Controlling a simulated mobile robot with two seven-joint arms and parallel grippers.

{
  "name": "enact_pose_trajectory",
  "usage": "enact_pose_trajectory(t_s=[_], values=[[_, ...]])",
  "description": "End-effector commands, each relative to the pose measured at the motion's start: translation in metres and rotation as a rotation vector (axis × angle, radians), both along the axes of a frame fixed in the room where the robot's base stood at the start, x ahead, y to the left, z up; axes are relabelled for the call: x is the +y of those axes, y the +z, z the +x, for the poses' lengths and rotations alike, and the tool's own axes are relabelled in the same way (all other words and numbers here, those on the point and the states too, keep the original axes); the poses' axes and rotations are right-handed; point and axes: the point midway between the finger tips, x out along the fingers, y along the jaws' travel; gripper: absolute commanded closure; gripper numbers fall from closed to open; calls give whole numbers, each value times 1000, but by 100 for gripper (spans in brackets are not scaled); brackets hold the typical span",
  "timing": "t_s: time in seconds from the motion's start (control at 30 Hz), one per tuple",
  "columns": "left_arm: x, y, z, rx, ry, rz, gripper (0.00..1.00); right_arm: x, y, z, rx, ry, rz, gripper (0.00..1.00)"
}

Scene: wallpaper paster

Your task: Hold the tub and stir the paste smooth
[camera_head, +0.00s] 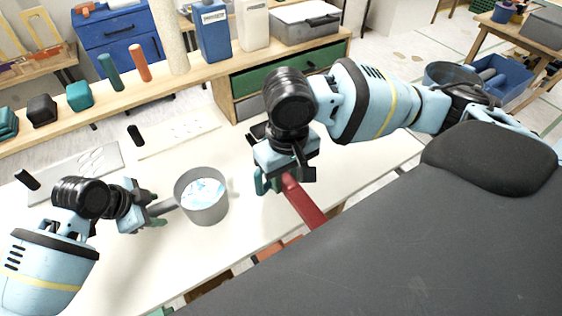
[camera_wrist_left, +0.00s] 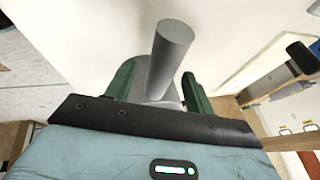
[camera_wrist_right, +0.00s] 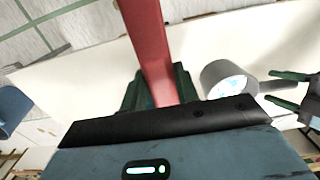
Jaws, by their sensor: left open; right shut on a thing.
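The grey tub (camera_head: 207,212) stands on the white table with pale, blue-white paste (camera_head: 203,191) inside. Its round handle (camera_head: 165,207) points left, towards my left gripper (camera_head: 154,209). In the left wrist view, the grey handle (camera_wrist_left: 170,55) lies between the open green fingers (camera_wrist_left: 165,88), with gaps showing at both sides. My right gripper (camera_head: 275,184) is shut on a long red stick (camera_head: 304,207), right of the tub and apart from it. The right wrist view shows the stick (camera_wrist_right: 150,45) between the fingers, with the tub (camera_wrist_right: 215,74) to its right. The stick's far end is hidden.
A wooden shelf (camera_head: 110,107) with bottles and small blocks runs behind the table. A green drawer unit (camera_head: 268,75) stands behind my right gripper. Flat white trays (camera_head: 178,133) lie at the table's back. Table left of the tub's front is clear.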

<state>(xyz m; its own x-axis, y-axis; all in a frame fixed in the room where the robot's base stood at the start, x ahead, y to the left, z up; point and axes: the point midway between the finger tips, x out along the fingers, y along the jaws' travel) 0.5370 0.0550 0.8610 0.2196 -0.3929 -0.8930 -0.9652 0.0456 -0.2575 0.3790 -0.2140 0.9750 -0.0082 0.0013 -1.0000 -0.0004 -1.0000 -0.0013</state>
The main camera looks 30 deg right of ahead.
Motion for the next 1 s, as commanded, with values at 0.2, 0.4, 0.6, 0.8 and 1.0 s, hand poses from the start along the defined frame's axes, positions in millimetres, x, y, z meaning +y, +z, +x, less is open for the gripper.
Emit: enact_pose_trajectory(t_s=[0.2,0.4,0.6,0.8,1.0], values=[[-6,-16,3,3,0,0,46,0,-23,-3,34,0,0,92],[-8,-18,5,-1,0,0,46,0,-28,-3,41,0,0,92],[-8,-17,5,-3,1,0,46,0,-27,-3,41,0,0,92],[-8,-17,5,-2,1,0,62,0,-27,-3,41,0,0,92],[-8,-17,5,-2,1,0,88,0,-27,-3,41,0,0,92]])
